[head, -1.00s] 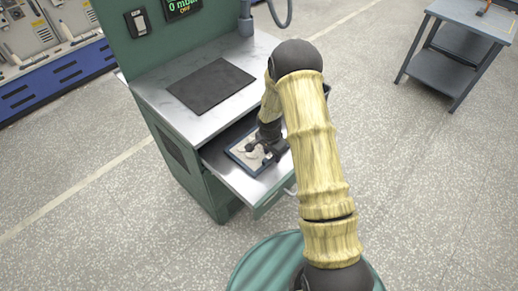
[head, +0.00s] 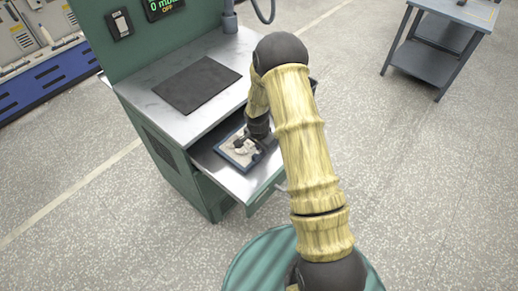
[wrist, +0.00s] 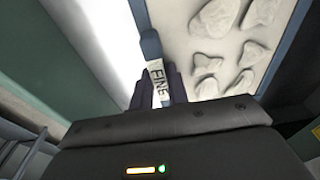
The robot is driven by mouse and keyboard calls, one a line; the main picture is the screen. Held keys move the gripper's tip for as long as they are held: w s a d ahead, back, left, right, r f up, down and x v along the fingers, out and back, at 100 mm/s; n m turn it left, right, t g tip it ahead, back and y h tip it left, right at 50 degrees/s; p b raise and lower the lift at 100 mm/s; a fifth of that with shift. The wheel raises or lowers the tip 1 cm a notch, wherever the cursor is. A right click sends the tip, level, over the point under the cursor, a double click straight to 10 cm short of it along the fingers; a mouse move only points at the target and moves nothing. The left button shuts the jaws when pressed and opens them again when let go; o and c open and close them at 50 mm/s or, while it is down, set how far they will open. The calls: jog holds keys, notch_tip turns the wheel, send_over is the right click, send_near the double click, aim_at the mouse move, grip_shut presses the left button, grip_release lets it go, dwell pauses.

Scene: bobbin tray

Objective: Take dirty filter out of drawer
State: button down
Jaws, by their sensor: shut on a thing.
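The dirty filter (head: 236,152) is a flat panel with a dark blue-grey frame and a pale, blotched face. It lies in the open drawer (head: 246,185) of the green machine. My gripper (head: 251,147) is over the filter's right part. In the wrist view, its fingers (wrist: 157,82) are shut on the frame edge, where a pale label reading "FINE" (wrist: 158,80) shows between them. The filter's face (wrist: 205,45) carries several grey blotches there. My arm hides the drawer's right end in the head view.
The machine's metal top (head: 165,110) bears a dark mat (head: 197,85) above the drawer. A grey side table (head: 440,45) stands at the back right. The speckled floor (head: 420,180) is clear to the right.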

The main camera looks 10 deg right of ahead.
notch_tip(320, 180, up, 7)
jog(key=shift+f+b, duration=0.2)
jog(key=shift+b, duration=0.1)
jog(key=s+a+b, duration=0.3)
jog(key=s+a, duration=0.7)
jog(key=a, duration=0.4)
jog(key=shift+s+a+f, duration=0.2)
jog(key=shift+s+a, duration=0.1)
